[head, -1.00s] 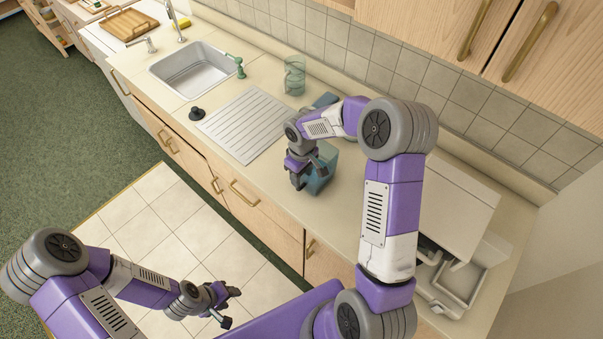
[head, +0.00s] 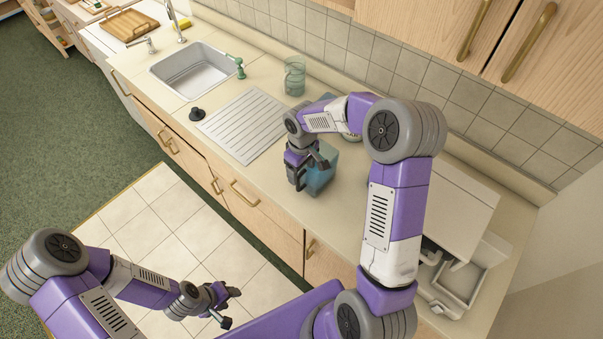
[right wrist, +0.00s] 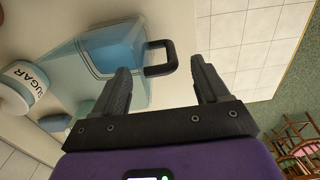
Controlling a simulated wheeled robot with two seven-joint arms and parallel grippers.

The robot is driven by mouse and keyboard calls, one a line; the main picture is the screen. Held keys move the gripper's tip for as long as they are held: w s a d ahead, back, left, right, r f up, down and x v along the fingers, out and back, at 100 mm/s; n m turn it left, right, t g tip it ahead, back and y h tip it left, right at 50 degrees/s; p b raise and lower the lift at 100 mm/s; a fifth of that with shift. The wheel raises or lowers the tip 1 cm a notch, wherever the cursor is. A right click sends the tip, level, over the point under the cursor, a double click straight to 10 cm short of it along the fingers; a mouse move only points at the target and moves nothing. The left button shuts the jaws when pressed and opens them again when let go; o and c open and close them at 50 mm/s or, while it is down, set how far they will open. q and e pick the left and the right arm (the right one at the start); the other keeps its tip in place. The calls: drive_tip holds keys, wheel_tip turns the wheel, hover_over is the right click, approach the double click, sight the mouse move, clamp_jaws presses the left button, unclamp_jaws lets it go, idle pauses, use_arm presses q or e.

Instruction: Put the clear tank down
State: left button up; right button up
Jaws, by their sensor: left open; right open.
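The clear tank (head: 321,180) is a bluish see-through box on the counter, partly hidden behind my right gripper and arm in the head view. In the right wrist view the tank (right wrist: 88,58) shows blue contents and a dark loop handle (right wrist: 160,58). My right gripper (head: 297,182) is beside the tank on its front-left side. In the right wrist view its fingers (right wrist: 163,72) are apart, with the handle just beyond and between the tips, not clamped. My left gripper (head: 228,304) is open and empty, low over the tiled floor.
The counter (head: 345,205) has bare room in front of the tank. A ridged drainboard (head: 243,125), sink (head: 193,70) and clear glass jar (head: 294,77) lie to the left. A white appliance (head: 462,205) stands right. A sugar jar (right wrist: 24,86) shows near the tank in the wrist view.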

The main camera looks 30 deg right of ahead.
use_arm(q)
drive_tip(key=shift+r, duration=0.15)
use_arm(e)
wheel_tip(320, 180, up, 9)
idle(0.4)
